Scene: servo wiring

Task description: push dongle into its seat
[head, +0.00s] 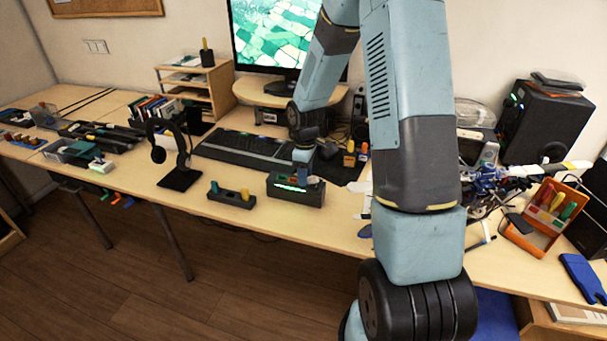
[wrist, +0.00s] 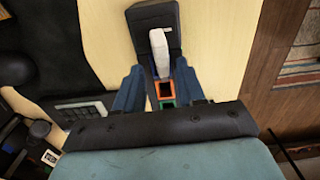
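A dark box (head: 296,198) with a green-lit front stands near the table's front edge, below my gripper (head: 303,158). In the wrist view, the box (wrist: 146,18) shows an orange-framed opening (wrist: 166,90) and a green-framed one (wrist: 168,104). A pale grey-white stick-like piece, apparently the dongle (wrist: 160,50), sits on or in the box beyond the orange opening; how deep it sits I cannot tell. My gripper (wrist: 158,68) has its two blue fingers apart, one to each side of the box, with a gap visible around the pale piece.
A headset stand (head: 180,178) is farther left, and a keyboard (head: 243,150) lies behind. An orange tool case (head: 545,215) is at the right.

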